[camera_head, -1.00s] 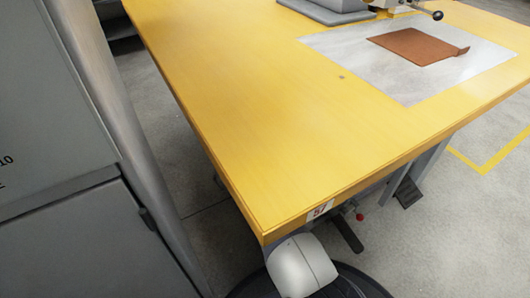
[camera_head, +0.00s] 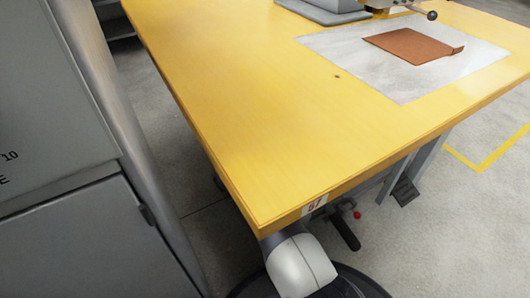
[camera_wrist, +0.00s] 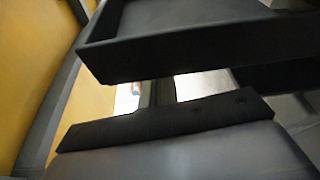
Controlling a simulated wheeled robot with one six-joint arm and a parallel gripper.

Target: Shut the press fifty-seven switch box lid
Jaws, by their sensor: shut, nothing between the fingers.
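In the wrist view, a dark, shallow, tray-like piece (camera_wrist: 200,50) with a raised rim fills the upper middle. It may be the switch box lid, but I cannot tell for certain. My gripper (camera_wrist: 162,92) shows below it as a narrow dark shape above a dark bar with bolts and a grey body. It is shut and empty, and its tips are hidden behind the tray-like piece. I cannot tell whether they touch.
A brown sheet (camera_head: 412,45) lies on a pale plate (camera_head: 335,50) on the yellow table, with the press (camera_head: 330,8) behind. A grey cabinet (camera_head: 60,150) stands at the left. A red knob (camera_head: 357,215) and a pedal (camera_head: 405,192) show below the table's front edge.

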